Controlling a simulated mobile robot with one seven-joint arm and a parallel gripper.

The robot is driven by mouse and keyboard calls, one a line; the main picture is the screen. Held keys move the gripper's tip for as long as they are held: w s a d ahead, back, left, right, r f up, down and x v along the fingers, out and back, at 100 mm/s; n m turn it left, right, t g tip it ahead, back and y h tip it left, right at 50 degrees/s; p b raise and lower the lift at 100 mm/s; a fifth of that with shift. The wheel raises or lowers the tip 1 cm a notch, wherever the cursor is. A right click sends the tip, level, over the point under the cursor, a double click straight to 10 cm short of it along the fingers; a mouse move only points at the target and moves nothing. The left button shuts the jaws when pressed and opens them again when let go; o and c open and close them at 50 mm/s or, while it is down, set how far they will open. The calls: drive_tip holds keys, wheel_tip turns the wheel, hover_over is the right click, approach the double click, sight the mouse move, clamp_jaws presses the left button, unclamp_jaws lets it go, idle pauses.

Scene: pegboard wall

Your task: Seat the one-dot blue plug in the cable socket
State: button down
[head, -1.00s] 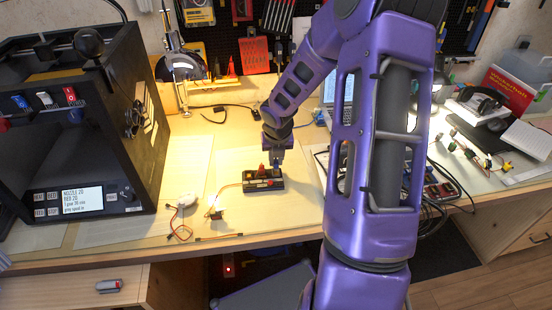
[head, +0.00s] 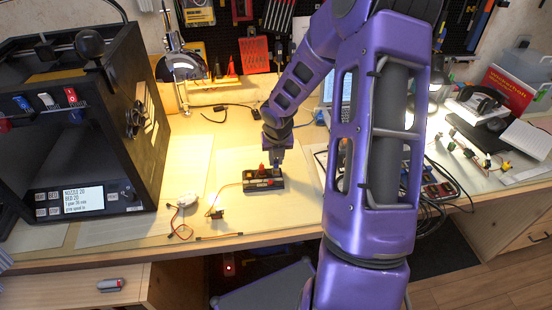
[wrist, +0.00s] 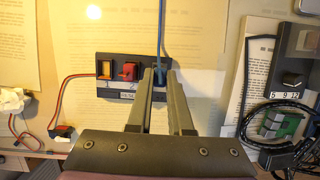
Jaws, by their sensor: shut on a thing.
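The cable socket is a dark block (head: 256,185) on the workbench with a row of slots; it also shows in the wrist view (wrist: 122,93). Its slots numbered 1 and 2 hold a yellow piece (wrist: 105,68) and a red plug (wrist: 128,71). My gripper (head: 277,163) is above the right end of the block. In the wrist view its fingers (wrist: 161,72) are shut on the blue plug (wrist: 160,77), whose blue cable (wrist: 163,30) runs away upward. The plug is over or in the rightmost slot; its depth is hidden by the fingers. I cannot make out its dot.
Black cables and a green board (wrist: 273,123) lie to the right. A black machine (head: 75,130) stands at the left. Paper sheets cover the bench around the block.

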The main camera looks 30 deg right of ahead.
sight(276, 162)
drive_tip(key=shift+f+b, duration=0.65)
drive_tip(key=shift+f, duration=0.35)
drive_tip(key=c, duration=0.8)
unclamp_jaws()
drive_tip(key=shift+r, duration=0.1)
drive_tip(key=shift+o, duration=0.2)
drive_tip(key=shift+r, duration=0.15)
drive_tip(key=shift+r+p, duration=2.4)
drive_tip(key=shift+p, duration=0.55)
